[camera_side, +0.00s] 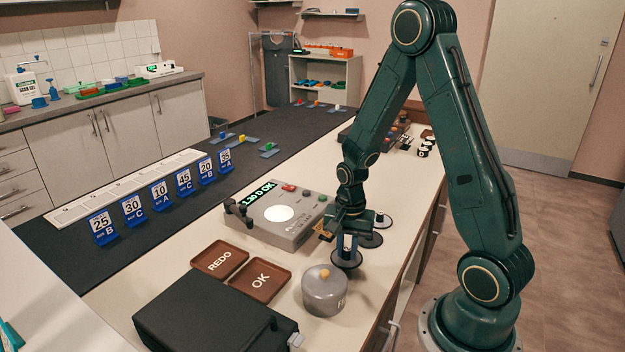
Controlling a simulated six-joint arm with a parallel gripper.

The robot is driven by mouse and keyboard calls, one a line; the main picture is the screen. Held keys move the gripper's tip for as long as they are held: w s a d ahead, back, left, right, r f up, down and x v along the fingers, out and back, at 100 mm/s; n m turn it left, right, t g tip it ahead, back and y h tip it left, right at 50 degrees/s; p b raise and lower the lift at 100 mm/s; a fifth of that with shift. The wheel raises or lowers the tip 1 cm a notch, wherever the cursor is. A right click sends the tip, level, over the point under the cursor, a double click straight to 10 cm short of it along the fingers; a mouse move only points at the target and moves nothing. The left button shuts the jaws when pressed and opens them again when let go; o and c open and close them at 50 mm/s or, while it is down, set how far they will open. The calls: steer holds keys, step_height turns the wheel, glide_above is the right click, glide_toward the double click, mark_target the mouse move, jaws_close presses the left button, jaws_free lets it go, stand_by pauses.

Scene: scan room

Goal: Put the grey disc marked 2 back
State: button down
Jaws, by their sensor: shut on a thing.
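My gripper (346,238) points down over the pale counter, just right of the grey device. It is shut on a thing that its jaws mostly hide. A dark round disc (347,261) shows directly below the jaws; I cannot tell whether it is held or rests on the counter.
The grey device (281,215) has a lit display and a white round plate. Brown REDO (219,259) and OK (261,281) trays, a grey lidded pot (325,291) and a black box (213,318) stand in front. Numbered blue cards (161,194) line the dark mat.

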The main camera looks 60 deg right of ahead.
mark_target(347, 249)
steer(key=shift+f, duration=1.3)
steer(key=shift+f, duration=0.15)
steer(key=c, duration=1.3)
jaws_free()
steer(key=shift+r, duration=6.15)
